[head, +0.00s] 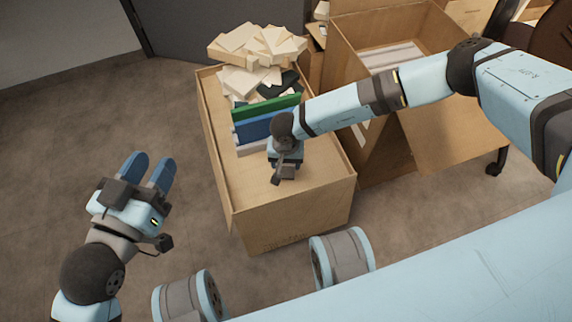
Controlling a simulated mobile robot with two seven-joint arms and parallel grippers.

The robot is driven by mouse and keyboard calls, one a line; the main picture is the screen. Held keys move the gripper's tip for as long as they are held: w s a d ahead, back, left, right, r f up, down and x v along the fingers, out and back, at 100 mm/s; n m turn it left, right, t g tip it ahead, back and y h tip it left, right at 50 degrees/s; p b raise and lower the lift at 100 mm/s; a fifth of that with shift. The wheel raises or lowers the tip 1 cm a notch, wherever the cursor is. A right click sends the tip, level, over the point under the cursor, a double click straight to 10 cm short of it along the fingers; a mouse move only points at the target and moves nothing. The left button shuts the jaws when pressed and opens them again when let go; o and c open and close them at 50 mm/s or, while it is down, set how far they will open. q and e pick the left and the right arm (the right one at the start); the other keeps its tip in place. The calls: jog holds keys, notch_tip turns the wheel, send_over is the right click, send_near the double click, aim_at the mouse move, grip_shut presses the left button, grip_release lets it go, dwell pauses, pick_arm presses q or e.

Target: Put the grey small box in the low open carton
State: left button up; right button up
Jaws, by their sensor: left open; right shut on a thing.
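The open carton (340,192) in the middle looks like the low open carton. Its near part shows a bare brown floor. My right gripper (287,168) reaches in from the right and points down over this carton, just in front of the upright folders. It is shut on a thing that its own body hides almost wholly. I see no grey small box clearly elsewhere. I cannot tell whether the held thing touches the carton floor. My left gripper (148,172) is open and empty above the floor at the left, well apart from the carton.
Green (266,109) and blue (258,127) folders stand in the carton, with a pale one in front. A heap of cream packets (258,50) fills its far end. A taller open carton (395,22) stands at the right. The floor at the left is clear.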

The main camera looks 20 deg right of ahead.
jog(key=shift+f, duration=0.7)
jog(key=shift+r, duration=0.1)
jog(key=o, duration=1)
jog(key=shift+f, duration=0.2)
pick_arm(q)
jog(key=shift+w+a+m, duration=0.15)
jog(key=shift+m, duration=0.15)
